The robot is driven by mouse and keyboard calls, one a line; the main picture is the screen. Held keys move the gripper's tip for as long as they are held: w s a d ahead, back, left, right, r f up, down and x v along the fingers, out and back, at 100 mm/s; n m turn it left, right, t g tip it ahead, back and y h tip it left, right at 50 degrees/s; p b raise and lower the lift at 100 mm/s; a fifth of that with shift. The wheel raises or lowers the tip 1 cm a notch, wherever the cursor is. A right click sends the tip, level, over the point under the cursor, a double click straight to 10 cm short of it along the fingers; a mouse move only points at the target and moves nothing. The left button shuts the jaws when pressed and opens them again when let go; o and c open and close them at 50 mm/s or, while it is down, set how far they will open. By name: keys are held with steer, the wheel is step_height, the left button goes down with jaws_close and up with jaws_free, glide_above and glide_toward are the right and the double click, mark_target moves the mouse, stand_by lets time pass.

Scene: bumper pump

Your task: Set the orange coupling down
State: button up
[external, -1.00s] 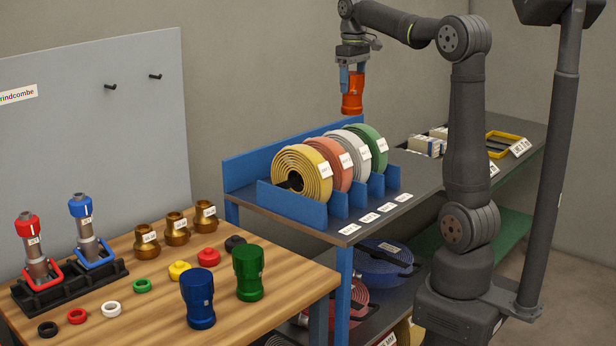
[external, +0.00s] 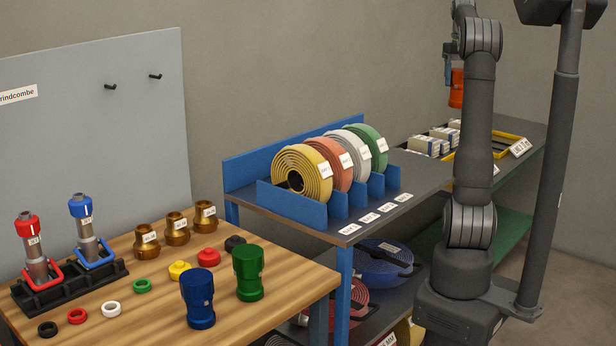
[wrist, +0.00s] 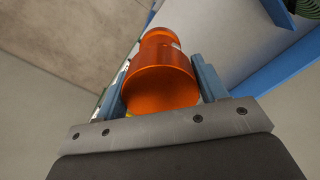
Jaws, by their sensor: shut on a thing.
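The orange coupling (external: 456,88) is held in the air by my gripper (external: 449,80), above the level of the back table and partly hidden behind my arm. In the wrist view the orange coupling (wrist: 161,78) sits between the two blue fingers of my gripper (wrist: 163,80), which are shut on it.
Below the coupling, the back table (external: 528,135) carries white boxes (external: 423,145) and a yellow-framed tray (external: 509,141). A blue rack (external: 292,212) of coiled hoses stands nearer. Blue (external: 199,300) and green (external: 249,274) couplings stand on the wooden bench (external: 263,310). A dark post rises at right.

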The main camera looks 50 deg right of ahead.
steer(key=s+d+m, duration=0.1)
steer(key=s+d, duration=0.2)
steer(key=s, duration=0.2)
step_height(320, 180, down, 11)
steer(key=shift+w+a+f, duration=0.15)
steer(key=shift+w+f, duration=1.7)
steer(key=shift+w, duration=0.1)
steer(key=shift+w+a+f, duration=0.15)
steer(key=shift+w+f, duration=1.7)
steer(key=shift+w, duration=0.05)
steer(key=shift+w+a+f, duration=0.15)
steer(key=shift+w+f, duration=1.7)
steer(key=shift+w, duration=0.1)
steer(key=shift+f, duration=0.1)
steer(key=o, duration=1.2)
step_height(320, 180, up, 12)
